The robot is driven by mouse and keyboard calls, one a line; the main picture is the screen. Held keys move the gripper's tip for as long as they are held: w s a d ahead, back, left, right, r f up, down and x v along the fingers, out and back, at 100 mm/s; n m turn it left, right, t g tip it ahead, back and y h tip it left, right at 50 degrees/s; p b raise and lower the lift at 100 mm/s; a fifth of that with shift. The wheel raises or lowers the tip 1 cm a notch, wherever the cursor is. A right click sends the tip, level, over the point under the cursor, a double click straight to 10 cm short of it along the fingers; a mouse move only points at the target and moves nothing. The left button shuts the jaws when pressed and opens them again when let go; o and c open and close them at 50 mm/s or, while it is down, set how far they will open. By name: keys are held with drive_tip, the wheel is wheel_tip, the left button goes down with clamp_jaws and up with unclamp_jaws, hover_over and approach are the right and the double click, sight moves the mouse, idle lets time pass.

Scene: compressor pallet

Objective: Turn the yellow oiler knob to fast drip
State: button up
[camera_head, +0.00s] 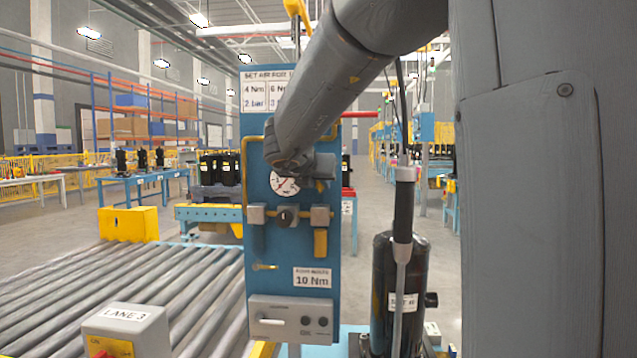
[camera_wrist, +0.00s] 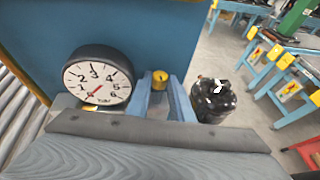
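A small yellow knob (camera_wrist: 160,77) shows in the wrist view, right of a round white dial gauge with a black rim (camera_wrist: 97,78). The two blue-grey fingers of my gripper (camera_wrist: 161,84) stand apart, one on each side of the knob at their tips. I cannot tell whether they touch it. In the head view my gripper (camera_head: 323,170) is at the upper right part of the blue panel (camera_head: 258,222), just right of the panel gauge (camera_head: 285,183). My gripper and arm hide the knob there, and no drip marking is readable.
Grey boxes with a black round knob (camera_head: 287,217) and a yellow part (camera_head: 320,243) sit below on the panel. A black cylinder (camera_head: 384,280) stands right of the panel, with a hanging tool (camera_head: 403,215) before it. A roller conveyor (camera_head: 150,285) lies left.

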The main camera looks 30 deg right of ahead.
clamp_jaws()
drive_tip(key=shift+d, duration=0.1)
drive_tip(key=shift+s+d+n+t+y, duration=0.1)
drive_tip(key=shift+d+n+t+y, duration=0.3)
drive_tip(key=shift+n+y, duration=0.9)
drive_tip(key=shift+s+d+n+t+y, duration=0.15)
drive_tip(key=shift+n+t+y, duration=0.5)
drive_tip(key=shift+n+y, duration=0.6)
drive_tip(key=shift+s+d+n+t+y, duration=0.15)
drive_tip(key=shift+n+t+y, duration=0.4)
drive_tip(key=shift+n+y, duration=0.75)
drive_tip(key=shift+y, duration=0.35)
drive_tip(key=shift+o, duration=1.6)
unclamp_jaws()
